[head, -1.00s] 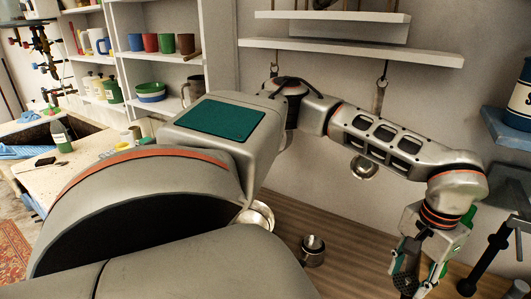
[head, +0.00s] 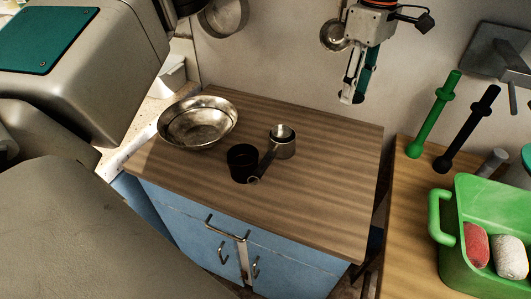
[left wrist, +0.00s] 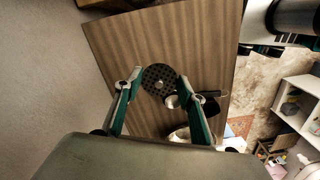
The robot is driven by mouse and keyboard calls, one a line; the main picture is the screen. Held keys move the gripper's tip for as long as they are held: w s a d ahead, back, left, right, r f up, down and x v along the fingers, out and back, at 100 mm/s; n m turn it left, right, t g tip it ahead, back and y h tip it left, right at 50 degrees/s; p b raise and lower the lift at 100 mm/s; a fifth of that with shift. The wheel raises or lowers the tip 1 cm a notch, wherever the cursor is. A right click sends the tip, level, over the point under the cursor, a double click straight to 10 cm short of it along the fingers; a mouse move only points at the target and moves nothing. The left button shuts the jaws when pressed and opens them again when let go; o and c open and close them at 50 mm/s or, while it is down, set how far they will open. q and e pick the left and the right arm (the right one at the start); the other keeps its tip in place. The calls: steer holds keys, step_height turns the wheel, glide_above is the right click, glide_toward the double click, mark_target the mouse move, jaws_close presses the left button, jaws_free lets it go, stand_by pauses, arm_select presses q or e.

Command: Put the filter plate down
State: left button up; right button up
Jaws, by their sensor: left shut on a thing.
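The filter plate (left wrist: 158,79) is a dark round disc full of small holes. In the left wrist view it sits between the green-padded fingertips of my left gripper (left wrist: 158,82), which is shut on it. In the head view my left gripper (head: 353,96) points down, above the back right part of the wooden counter top (head: 310,205) and clear of it. The plate itself is hard to make out there. My right gripper is not in view.
On the counter stand a metal bowl (head: 192,125), a black cup (head: 242,166) and a small metal pot (head: 283,147) with a handle. The counter's right side is bare. A green bin (head: 450,240) and green (head: 433,112) and black (head: 468,128) upright rods stand to the right.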

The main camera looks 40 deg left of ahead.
arm_select(q)
steer(key=w+d+f+n+b, duration=0.1)
steer(key=w+d+n, duration=0.1)
steer(key=n+b, duration=0.1)
steer(key=b, duration=0.1)
glide_above(345, 161)
step_height(345, 161, down, 10)
steer(key=r, duration=0.1)
step_height(345, 161, down, 6)
steer(key=shift+r+b, duration=0.25)
steer(key=shift+b, duration=0.1)
steer(key=shift+f, duration=0.7)
step_height(345, 161, down, 4)
steer(key=shift+r+b, duration=0.2)
steer(key=shift+b, duration=0.2)
steer(key=shift+f, duration=0.25)
steer(key=shift+r, duration=0.15)
steer(key=shift+c, duration=0.4)
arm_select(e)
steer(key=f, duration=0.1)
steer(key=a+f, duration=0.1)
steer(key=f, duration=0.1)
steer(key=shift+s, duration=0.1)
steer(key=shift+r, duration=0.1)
